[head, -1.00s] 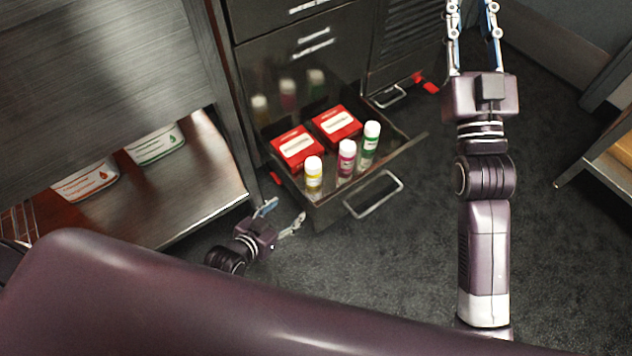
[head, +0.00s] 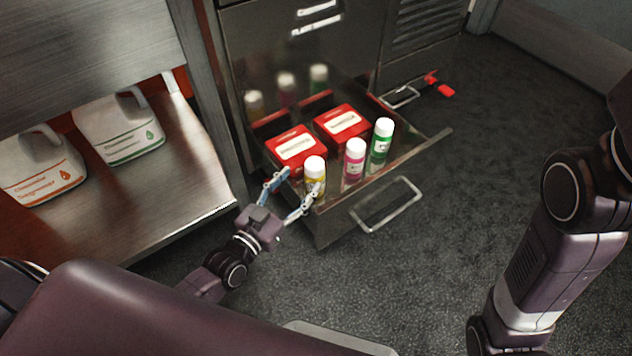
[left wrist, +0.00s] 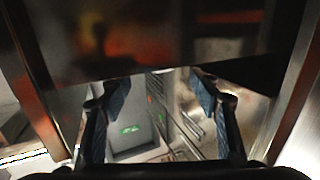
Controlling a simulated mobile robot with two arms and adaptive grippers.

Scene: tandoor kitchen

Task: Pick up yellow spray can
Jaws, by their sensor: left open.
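The yellow spray can (head: 315,166), with a white cap, stands upright at the near left corner of the open drawer (head: 335,222). My left gripper (head: 301,181) is open at the can. One finger is to the can's left, and the other crosses in front of its lower part. I cannot tell whether either finger touches it. In the left wrist view the two blue-padded fingers (left wrist: 158,105) are spread apart, and I cannot make out the can there. My right gripper is out of view; only its arm shows at the right.
Pink (head: 354,160) and green (head: 381,141) spray cans stand right of the yellow one. Two red boxes (head: 296,147) (head: 342,122) sit behind them. A shelf (head: 185,185) with white jugs (head: 118,128) is at left. Dark floor is clear at right.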

